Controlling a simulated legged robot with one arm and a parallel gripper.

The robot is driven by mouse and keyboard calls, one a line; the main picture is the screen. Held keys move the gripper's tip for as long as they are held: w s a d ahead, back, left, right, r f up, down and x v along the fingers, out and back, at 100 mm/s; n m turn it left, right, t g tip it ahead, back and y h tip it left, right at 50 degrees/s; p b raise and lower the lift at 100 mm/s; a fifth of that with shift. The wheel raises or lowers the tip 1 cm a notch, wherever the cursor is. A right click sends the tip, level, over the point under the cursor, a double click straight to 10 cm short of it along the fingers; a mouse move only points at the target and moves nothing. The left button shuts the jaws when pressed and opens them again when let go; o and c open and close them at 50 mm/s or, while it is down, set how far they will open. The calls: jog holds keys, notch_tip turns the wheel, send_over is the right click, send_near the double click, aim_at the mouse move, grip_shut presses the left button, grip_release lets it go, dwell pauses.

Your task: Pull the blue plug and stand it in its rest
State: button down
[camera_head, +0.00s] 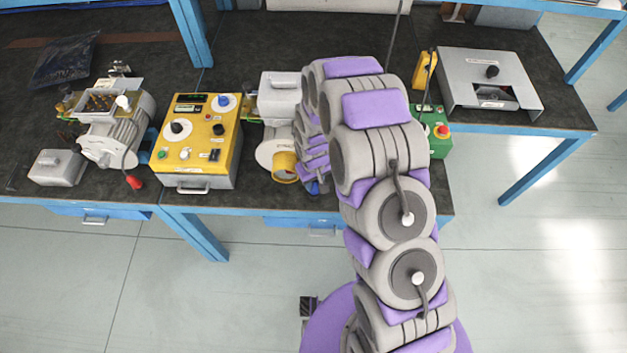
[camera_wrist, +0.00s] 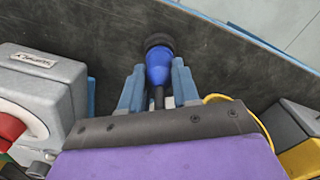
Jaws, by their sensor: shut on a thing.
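The blue plug (camera_wrist: 157,72) is between the two blue-grey fingers of my gripper (camera_wrist: 157,85) in the wrist view, with its dark cable end toward my wrist. A black round piece (camera_wrist: 158,42) is at the plug's far end; I cannot tell whether it belongs to the plug or is the rest. In the head view a bit of blue, likely the plug (camera_head: 314,187), shows by the bench's front edge, below my arm. My arm hides most of my gripper there. Whether the plug touches the bench top is unclear.
A grey machine with a yellow ring (camera_head: 285,166) stands just left of my gripper. Farther left are a yellow control box (camera_head: 195,140) and a grey motor (camera_head: 112,138). A green box with a red button (camera_head: 441,131) is right of my arm. The bench edge is close.

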jog(key=shift+f, duration=0.5)
jog(key=c, duration=0.8)
grip_release()
jog(key=shift+o, duration=0.2)
notch_tip(320, 180, up, 17)
jog(key=p, duration=0.2)
jog(key=shift+r, duration=0.15)
